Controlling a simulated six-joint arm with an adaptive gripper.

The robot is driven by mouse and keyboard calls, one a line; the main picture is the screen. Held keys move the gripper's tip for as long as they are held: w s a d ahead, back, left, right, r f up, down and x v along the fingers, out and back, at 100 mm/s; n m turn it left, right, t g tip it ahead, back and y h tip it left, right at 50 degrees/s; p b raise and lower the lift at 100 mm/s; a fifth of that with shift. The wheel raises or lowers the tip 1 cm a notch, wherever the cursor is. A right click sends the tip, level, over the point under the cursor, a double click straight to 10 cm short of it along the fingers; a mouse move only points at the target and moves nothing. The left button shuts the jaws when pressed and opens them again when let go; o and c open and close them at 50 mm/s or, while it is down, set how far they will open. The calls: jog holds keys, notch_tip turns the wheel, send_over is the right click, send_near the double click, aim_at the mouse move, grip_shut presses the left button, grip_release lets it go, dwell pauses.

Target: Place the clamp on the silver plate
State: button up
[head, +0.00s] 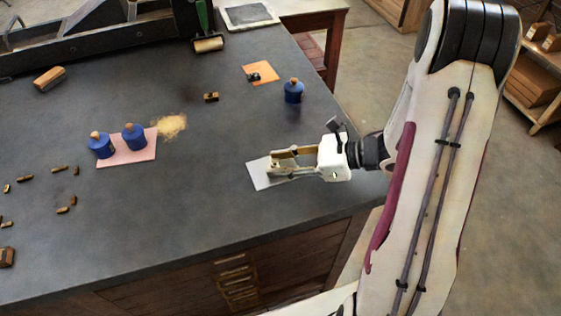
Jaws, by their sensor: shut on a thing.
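The silver plate (257,176) is a pale flat sheet lying near the right front edge of the dark table. My gripper (271,166) reaches in from the right, low over this plate, with its fingertips above it. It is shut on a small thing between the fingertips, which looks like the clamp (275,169). The fingers hide most of it. I cannot tell whether the held clamp touches the plate.
An orange sheet (261,72) bears a small dark object. A blue knobbed pot (293,92) stands behind my gripper. Two more stand by a pink sheet (128,152) beside yellowish powder (172,125). Small brown blocks (60,169) lie at left. The front middle of the table is clear.

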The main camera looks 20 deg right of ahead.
dwell(0.3)
jog(key=o, duration=1.2)
jog(key=shift+f, duration=0.1)
jog(key=shift+c, duration=0.2)
jog(key=shift+v, duration=6.05)
